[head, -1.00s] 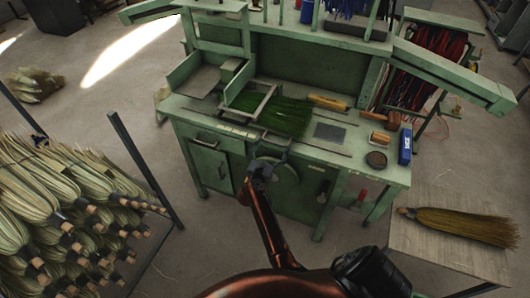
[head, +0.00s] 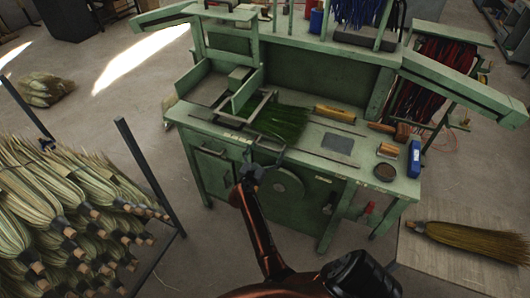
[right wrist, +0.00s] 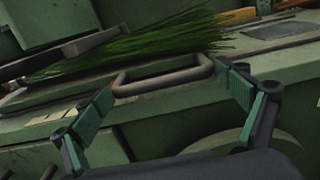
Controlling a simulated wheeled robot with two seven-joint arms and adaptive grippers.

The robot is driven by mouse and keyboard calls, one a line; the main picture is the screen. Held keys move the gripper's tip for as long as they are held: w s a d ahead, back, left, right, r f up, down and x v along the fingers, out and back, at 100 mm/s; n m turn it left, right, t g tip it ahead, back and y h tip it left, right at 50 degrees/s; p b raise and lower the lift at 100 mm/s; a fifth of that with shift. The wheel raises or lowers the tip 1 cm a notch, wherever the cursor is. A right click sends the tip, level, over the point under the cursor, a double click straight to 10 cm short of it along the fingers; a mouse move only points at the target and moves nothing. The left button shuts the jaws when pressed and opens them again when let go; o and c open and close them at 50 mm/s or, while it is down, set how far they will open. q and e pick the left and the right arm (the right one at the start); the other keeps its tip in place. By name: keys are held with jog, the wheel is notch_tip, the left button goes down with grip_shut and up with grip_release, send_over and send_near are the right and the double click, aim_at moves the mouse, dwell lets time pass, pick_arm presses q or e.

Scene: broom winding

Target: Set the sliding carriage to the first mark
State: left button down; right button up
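A dark metal loop handle (right wrist: 165,75) sticks out at the bench's front edge; in the head view it is small (head: 268,158), just beyond my right gripper. It seems to belong to the sliding carriage, whose metal frame (head: 256,107) lies under green bristles (head: 282,120). My right gripper (head: 251,170) is open. In the right wrist view its two green-padded fingers (right wrist: 170,86) stand on either side of the handle, apart from each other; contact is unclear. Pale mark labels (head: 235,137) run along the front edge, left of the handle. My left gripper is not in view.
A rack of brooms (head: 75,215) stands left.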

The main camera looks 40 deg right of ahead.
jog(key=o, duration=0.3)
jog(key=shift+d, duration=0.3)
jog(key=shift+w+a+f, duration=0.1)
jog(key=shift+a+f, duration=0.05)
jog(key=shift+a, duration=0.2)
notch_tip(320, 180, up, 10)
dwell(0.4)
